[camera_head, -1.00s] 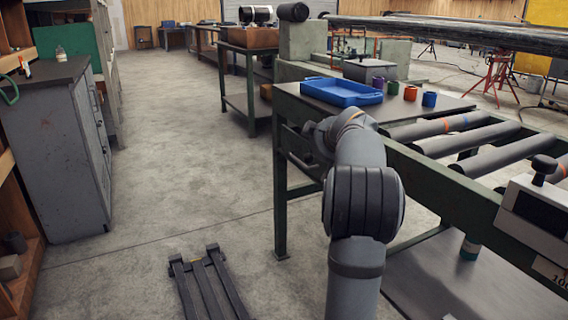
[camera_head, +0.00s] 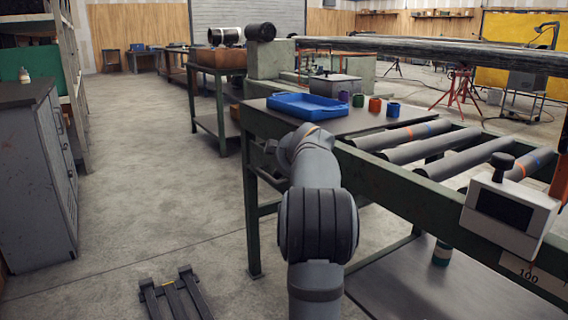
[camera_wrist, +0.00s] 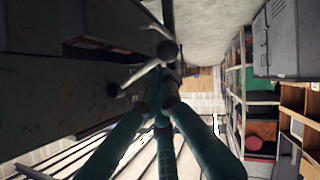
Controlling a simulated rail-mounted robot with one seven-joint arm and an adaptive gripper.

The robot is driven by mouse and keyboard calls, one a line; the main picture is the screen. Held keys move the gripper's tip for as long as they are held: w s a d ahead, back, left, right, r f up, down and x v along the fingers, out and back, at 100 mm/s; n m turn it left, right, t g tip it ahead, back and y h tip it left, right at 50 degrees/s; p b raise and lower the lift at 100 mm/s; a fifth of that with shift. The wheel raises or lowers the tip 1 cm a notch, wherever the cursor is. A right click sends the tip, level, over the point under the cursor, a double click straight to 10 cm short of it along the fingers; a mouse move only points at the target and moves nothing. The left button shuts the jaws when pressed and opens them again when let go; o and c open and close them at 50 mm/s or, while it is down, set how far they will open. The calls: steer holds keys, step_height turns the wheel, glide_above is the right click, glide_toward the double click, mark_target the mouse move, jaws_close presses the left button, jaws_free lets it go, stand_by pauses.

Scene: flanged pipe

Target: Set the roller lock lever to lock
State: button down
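A pale metal lever with a round grey knob (camera_wrist: 167,50) shows in the upper middle of the wrist view, beside the dark side of the bench. I cannot tell for sure that it is the roller lock lever, nor read its setting. My gripper (camera_wrist: 166,88) shows in the wrist view as long teal parts that run up from the bottom and draw together just below the knob. Its tips look close to the lever, but contact and opening are unclear. In the head view my arm hides the gripper by the bench's near left end.
The green bench carries grey rollers (camera_head: 436,150), a blue tray (camera_head: 308,107) and several small coloured cups. A white box with a black knob (camera_head: 502,161) sits on its front rail. A grey cabinet (camera_head: 36,180) stands left; open floor (camera_head: 150,170) lies between.

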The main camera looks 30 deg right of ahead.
steer(key=w+r+p+v, duration=0.1)
steer(key=r+p+v, duration=0.1)
steer(key=v, duration=1)
steer(key=shift+a+r, duration=0.2)
steer(key=shift+a, duration=0.1)
